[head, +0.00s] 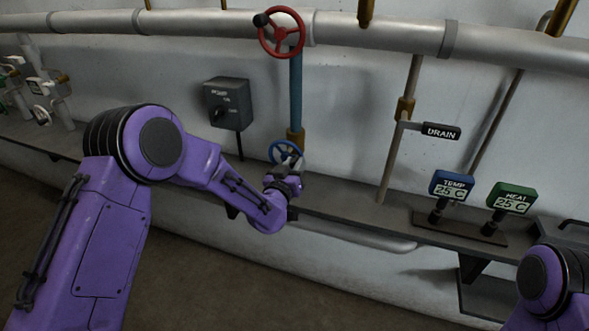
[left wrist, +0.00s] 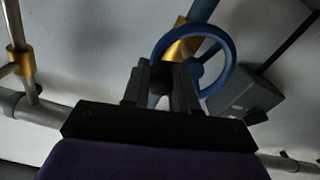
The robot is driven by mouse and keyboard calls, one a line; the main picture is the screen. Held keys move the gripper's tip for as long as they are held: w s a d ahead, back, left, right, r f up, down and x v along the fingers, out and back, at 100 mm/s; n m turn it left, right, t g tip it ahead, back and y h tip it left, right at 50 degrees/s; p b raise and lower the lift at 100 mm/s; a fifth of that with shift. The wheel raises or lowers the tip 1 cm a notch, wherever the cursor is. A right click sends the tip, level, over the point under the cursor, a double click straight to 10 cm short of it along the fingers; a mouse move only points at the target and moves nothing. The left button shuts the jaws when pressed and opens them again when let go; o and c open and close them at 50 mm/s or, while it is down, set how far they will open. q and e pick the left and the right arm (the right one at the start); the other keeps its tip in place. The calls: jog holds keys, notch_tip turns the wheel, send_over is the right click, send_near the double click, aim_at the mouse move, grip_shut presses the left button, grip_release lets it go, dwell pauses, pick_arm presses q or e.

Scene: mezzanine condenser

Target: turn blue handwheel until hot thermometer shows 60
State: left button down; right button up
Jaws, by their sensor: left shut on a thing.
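The blue handwheel (head: 284,152) sits low on the blue vertical pipe, above the ledge. My left gripper (head: 289,164) is at its lower right side in the head view. In the left wrist view the blue handwheel (left wrist: 226,62) shows large, and the fingers of my left gripper (left wrist: 170,82) are shut on its near side. The fingers hide part of the rim. Two displays stand on the ledge at right: a blue one labelled TEMP (head: 452,186) and a green one labelled HEAT (head: 512,199). Both read 25 C. My right gripper is out of view.
A red handwheel (head: 282,33) is higher on the same pipe. A grey switch box (head: 228,104) is on the wall to the left. A DRAIN lever (head: 440,131) sticks out at right. A large horizontal pipe (head: 385,32) runs above. The ledge (head: 345,199) lies below the wheel.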

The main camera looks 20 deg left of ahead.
pick_arm(q)
jog(key=shift+r+n, duration=0.15)
jog(key=shift+n, duration=0.35)
jog(key=c, duration=0.9)
grip_release()
jog(key=shift+a, duration=0.1)
jog(key=s+b, duration=0.1)
jog(key=s, duration=0.4)
jog(key=s+b, duration=0.2)
jog(key=s, duration=0.3)
jog(key=shift+s+a, duration=0.2)
jog(key=shift+s, duration=0.05)
